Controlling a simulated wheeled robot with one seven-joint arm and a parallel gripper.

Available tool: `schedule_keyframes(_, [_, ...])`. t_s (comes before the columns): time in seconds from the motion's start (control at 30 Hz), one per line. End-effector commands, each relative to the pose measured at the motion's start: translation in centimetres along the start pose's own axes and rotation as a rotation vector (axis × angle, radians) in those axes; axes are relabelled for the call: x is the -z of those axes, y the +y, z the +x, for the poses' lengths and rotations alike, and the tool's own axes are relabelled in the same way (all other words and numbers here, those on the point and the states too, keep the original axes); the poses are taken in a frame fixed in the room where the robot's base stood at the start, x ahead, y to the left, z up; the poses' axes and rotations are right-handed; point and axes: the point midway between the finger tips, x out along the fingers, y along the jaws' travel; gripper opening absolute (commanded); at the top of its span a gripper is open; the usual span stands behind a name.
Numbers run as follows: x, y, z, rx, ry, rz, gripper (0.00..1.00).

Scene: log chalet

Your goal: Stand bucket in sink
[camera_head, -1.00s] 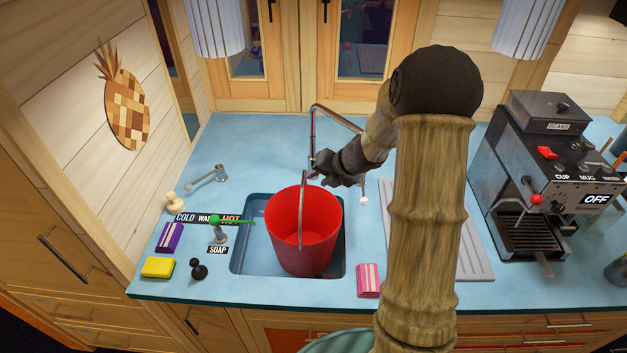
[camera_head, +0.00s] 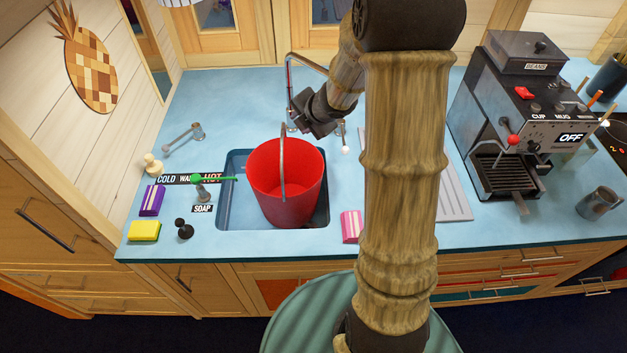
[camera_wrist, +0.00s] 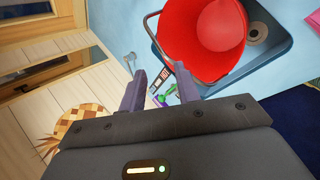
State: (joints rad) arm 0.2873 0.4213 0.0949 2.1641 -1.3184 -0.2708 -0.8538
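The red bucket (camera_head: 285,190) stands in the blue sink basin (camera_head: 236,208), toward its right side, and looks upright. Its grey handle (camera_head: 283,165) sticks up above the rim. In the wrist view the bucket (camera_wrist: 205,40) shows at the upper right, inside the sink (camera_wrist: 275,48), with the round drain beside it. My gripper (camera_head: 298,126) is behind and above the bucket, near the faucet, apart from the handle as far as I can see. In the wrist view my gripper (camera_wrist: 158,72) has its two fingers spread with nothing held between them.
The faucet (camera_head: 289,85) rises behind the bucket, close to my gripper. A soap dispenser (camera_head: 203,192), yellow sponge (camera_head: 144,231) and purple box (camera_head: 152,200) are left of the sink. A pink box (camera_head: 351,226) is right. A coffee machine (camera_head: 520,120) stands farther right.

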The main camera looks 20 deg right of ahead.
Motion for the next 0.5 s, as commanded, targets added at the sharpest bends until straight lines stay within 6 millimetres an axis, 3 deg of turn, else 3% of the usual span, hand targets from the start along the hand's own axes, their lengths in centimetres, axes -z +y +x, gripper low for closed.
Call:
schedule_keyframes(0.27, [2.1,-2.9,-4.9,0.086,-0.195,0.709,0.32])
schedule_keyframes(0.5, [6.4,-7.6,-9.4,0.18,-0.333,1.34,0.32])
